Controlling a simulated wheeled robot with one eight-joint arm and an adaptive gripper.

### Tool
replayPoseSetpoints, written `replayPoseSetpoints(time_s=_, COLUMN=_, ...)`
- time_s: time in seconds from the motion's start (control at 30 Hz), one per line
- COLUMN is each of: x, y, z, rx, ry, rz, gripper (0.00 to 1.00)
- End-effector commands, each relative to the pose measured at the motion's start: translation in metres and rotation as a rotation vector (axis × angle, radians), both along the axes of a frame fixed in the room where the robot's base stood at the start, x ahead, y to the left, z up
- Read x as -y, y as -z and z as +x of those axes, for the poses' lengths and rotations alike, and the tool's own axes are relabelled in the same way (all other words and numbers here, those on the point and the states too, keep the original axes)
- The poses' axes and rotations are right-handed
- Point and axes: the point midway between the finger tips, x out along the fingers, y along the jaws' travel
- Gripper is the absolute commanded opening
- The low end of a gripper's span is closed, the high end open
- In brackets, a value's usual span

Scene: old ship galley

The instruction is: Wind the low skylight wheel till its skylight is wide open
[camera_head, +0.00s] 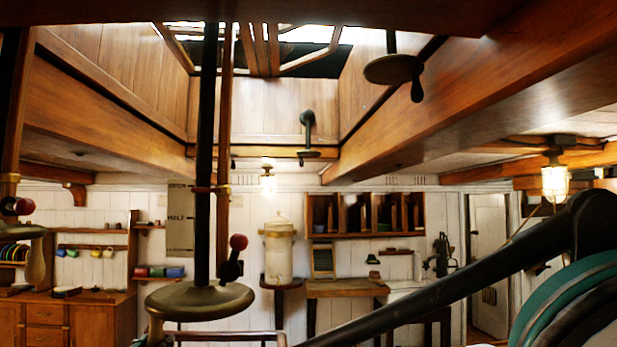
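A low round wheel (182,301), dull brass-coloured, hangs at the lower left on a dark vertical shaft (207,150) coming down from the skylight well. A handle (155,328) hangs below its left rim. A small black lever with a red knob (238,242) sits just above its right side, beside a wooden post. The skylight (262,48) shows at the top as wooden bars against bright light; how far it is open I cannot tell. My dark arm crosses the lower right. My gripper is out of view, so whether it touches the wheel cannot be seen.
A higher wheel (394,69) with a handle hangs at the upper right, and a smaller crank (308,153) hangs mid-picture. Another red knob (24,206) is at the left edge. A board marked HALF (180,228) hangs behind. Heavy beams flank the well. A lamp (555,182) hangs right.

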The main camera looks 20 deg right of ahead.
Motion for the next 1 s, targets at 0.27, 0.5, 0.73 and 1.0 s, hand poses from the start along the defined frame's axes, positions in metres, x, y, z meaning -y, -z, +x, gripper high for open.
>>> replayPoseSetpoints(time_s=0.27, x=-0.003, y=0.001, z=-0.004, rx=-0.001, ry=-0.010, rz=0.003, gripper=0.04)
replayPoseSetpoints(time_s=0.5, x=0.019, y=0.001, z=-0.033, rx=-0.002, ry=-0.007, rz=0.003, gripper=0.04)
replayPoseSetpoints(time_s=0.73, x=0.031, y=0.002, z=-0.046, rx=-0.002, ry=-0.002, rz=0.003, gripper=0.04)
replayPoseSetpoints(time_s=1.0, x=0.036, y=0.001, z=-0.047, rx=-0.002, ry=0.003, rz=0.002, gripper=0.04)
